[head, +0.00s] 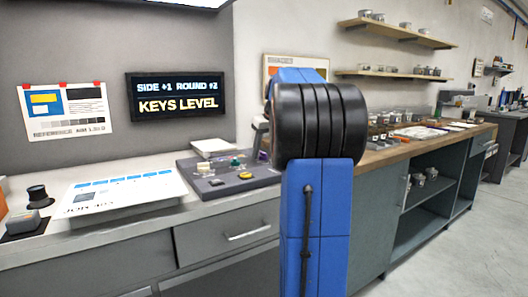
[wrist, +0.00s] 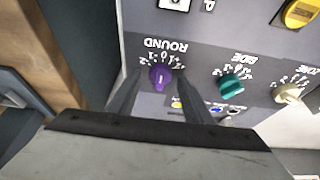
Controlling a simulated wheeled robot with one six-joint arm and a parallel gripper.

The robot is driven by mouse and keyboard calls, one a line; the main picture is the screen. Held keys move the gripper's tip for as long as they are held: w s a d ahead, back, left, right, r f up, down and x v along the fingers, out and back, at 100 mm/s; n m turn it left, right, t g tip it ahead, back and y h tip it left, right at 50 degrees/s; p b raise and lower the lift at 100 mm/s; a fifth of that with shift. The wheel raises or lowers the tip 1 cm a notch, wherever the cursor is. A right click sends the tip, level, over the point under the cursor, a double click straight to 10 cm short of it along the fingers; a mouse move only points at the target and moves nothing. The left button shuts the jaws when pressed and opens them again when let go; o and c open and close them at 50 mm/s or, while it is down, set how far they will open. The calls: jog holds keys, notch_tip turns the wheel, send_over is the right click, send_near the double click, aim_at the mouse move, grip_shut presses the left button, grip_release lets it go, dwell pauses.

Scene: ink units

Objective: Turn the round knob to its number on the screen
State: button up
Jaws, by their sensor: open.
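The screen (head: 177,95) on the wall reads "SIDE +1 ROUND +2" with "KEYS LEVEL" below. The round knob (wrist: 160,77) is purple and sits under the upside-down word ROUND on the grey panel (wrist: 215,57). A pale mark shows on the knob, but the exact number it points to is too small to tell. My gripper (wrist: 161,73) is open, with one dark finger on each side of the round knob. I cannot tell whether the fingers touch it. In the head view my arm hides part of the panel's right side.
A teal knob (wrist: 231,86) labelled SIDE and a cream knob (wrist: 287,93) lie right of the round knob. A yellow button (wrist: 301,12) is at the upper right. A white board (head: 125,192) lies left of the panel on the counter.

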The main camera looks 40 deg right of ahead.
jog(key=c, duration=1.1)
jog(key=shift+o, duration=0.2)
jog(key=m+h, duration=0.1)
jog(key=m, duration=0.2)
jog(key=m+g+h, duration=0.1)
jog(key=m, duration=0.2)
jog(key=shift+w+a+m, duration=0.15)
jog(key=shift+a+m, duration=0.05)
jog(key=shift+m, duration=0.1)
jog(key=m+g, duration=0.1)
jog(key=m, duration=0.1)
jog(key=m+h, duration=0.1)
jog(key=m, duration=0.2)
jog(key=shift+w+g, duration=0.1)
jog(key=shift+g, duration=0.3)
